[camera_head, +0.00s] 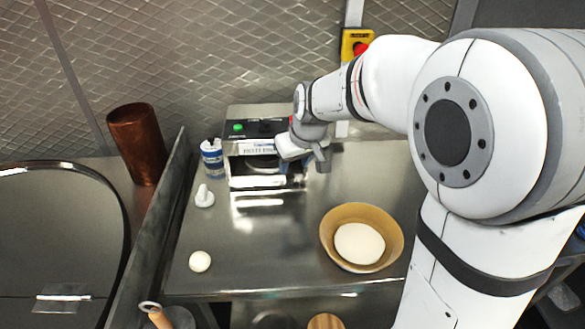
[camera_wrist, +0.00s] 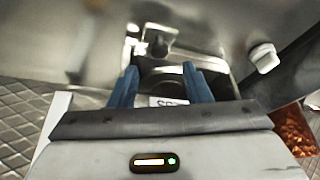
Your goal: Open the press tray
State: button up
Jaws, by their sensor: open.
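The roti press (camera_head: 240,128) is a metal box with a green button and a label, standing at the back of the steel counter. Its tray (camera_head: 258,182) shows as a bright metal part low at the front, partly hidden by my gripper. In the wrist view the tray (camera_wrist: 207,58) lies beyond the fingers, with a dark round area and a block-like handle (camera_wrist: 157,38) at its far side. My gripper (camera_head: 305,165) is at the press's front right. Its blue fingers (camera_wrist: 160,82) are apart, with nothing held between them. I cannot tell how far out the tray is.
A bowl of dough (camera_head: 330,238) stands front right. A dough ball (camera_head: 200,261), a white plunger-like piece (camera_head: 204,197) and a blue-white bottle (camera_head: 212,160) are on the left. A metal divider (camera_head: 150,235) edges the counter. The counter before the press is clear.

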aim_at(290, 176)
jog(key=x, duration=0.5)
jog(key=shift+w+f, duration=0.1)
jog(key=shift+f, duration=0.25)
jog(key=shift+c, duration=0.4)
grip_shut()
